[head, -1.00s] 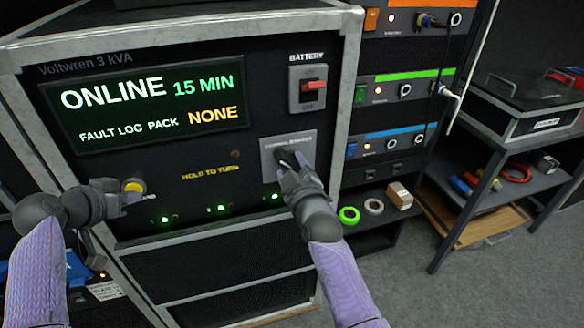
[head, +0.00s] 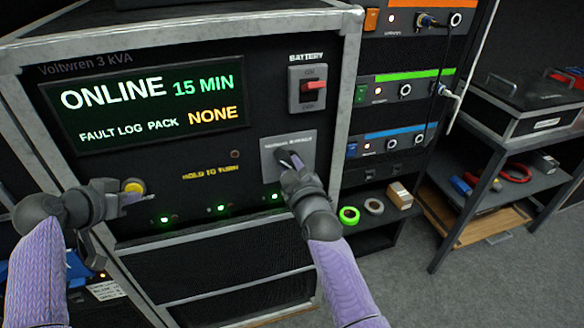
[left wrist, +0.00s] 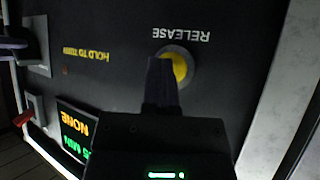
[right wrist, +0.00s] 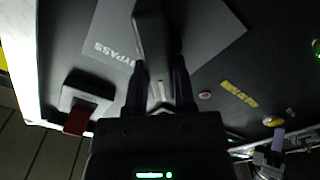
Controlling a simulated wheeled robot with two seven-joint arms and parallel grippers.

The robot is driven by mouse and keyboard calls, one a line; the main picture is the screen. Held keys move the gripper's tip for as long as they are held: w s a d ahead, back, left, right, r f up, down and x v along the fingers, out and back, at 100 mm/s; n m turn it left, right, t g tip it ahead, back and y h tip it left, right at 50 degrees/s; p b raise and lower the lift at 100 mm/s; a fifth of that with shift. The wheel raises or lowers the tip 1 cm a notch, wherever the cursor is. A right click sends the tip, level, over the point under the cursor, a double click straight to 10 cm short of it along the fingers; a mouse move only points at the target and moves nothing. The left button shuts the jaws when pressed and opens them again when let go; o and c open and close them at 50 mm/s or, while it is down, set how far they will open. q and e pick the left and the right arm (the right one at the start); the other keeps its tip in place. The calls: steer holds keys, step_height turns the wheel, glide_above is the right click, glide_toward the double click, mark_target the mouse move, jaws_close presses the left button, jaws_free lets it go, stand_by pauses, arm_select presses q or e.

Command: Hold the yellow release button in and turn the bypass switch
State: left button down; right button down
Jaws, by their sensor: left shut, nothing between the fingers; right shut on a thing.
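The yellow release button (head: 133,185) is on the black panel's lower left. It also shows in the left wrist view (left wrist: 180,67). My left gripper (head: 139,197) is shut and empty, its fingertips over part of the button's face. I cannot tell how far the button is pushed in. The bypass switch has a grey plate (head: 276,152) and a dark handle (right wrist: 152,30). My right gripper (right wrist: 160,75) is shut on that handle, one finger on each side. The gripper hides part of the handle in the head view.
A display (head: 150,102) reads ONLINE, 15 MIN and NONE. A red battery switch (head: 314,86) is above the bypass plate. Green lamps (head: 221,209) line the panel's lower edge. A rack with cables (head: 405,90) and a shelf with tape rolls (head: 349,215) stand to the right.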

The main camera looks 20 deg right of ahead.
steer(key=m, duration=0.4)
steer(key=shift+d+r, duration=0.1)
steer(key=shift+d, duration=0.05)
steer(key=m, duration=0.9)
steer(key=d+m, duration=0.1)
steer(key=m, duration=0.3)
steer(key=shift+f+m, duration=0.2)
steer(key=shift+m, duration=0.3)
steer(key=shift+c, duration=2.2)
jaws_free()
